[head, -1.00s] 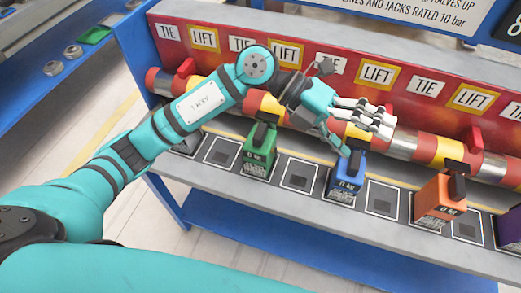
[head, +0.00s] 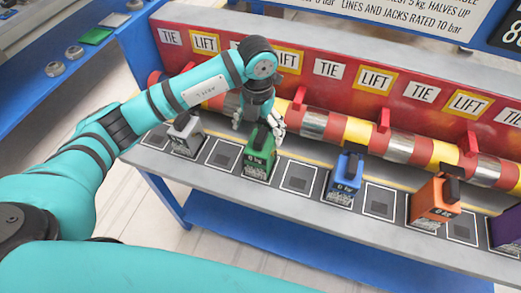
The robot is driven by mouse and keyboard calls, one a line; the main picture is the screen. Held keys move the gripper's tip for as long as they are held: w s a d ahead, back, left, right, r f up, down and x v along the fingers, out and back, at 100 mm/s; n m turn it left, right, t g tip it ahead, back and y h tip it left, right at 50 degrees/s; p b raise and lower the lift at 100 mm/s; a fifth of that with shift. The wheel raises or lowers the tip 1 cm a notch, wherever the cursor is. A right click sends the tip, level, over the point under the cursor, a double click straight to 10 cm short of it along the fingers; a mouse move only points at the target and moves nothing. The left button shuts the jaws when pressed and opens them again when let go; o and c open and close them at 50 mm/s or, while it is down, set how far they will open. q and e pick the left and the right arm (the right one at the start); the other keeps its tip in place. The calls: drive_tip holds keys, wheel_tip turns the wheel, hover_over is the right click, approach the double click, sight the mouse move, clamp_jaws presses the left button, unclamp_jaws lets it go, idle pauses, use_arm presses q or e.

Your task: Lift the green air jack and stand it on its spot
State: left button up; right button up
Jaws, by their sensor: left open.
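The green air jack (head: 259,162) stands upright on the grey shelf, with a black handle on top and a white label on its front. My left gripper (head: 258,128) is open and points down at the jack's top, its fingers around or just above the handle. I cannot tell whether they touch it. The jack's own spot is not clear from this view; empty framed squares lie to its left (head: 223,155) and right (head: 298,179). My right gripper is not in view.
A grey jack (head: 186,134), a blue jack (head: 346,178), an orange jack (head: 435,199) and a purple jack (head: 508,229) stand in the same row. Behind them runs a red and yellow banded bar (head: 357,131), below a red panel with TIE and LIFT signs.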

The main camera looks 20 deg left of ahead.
sight(259, 136)
use_arm(q)
wheel_tip(259, 136, down, 2)
drive_tip(key=shift+f, duration=0.2)
drive_tip(key=shift+w+d+f+p, duration=0.15)
drive_tip(key=shift+f+p, duration=0.15)
drive_tip(key=shift+p, duration=0.2)
drive_tip(key=f, duration=0.1)
drive_tip(key=f+p, duration=0.1)
drive_tip(key=f, duration=0.1)
drive_tip(key=shift+w+d+f+p, duration=0.1)
drive_tip(key=shift+w+f+p, duration=0.1)
drive_tip(key=shift+f+p, duration=0.1)
drive_tip(key=shift+f, duration=0.45)
drive_tip(key=c, duration=1.6)
drive_tip(key=shift+w+r, duration=0.15)
drive_tip(key=shift+c, duration=0.9)
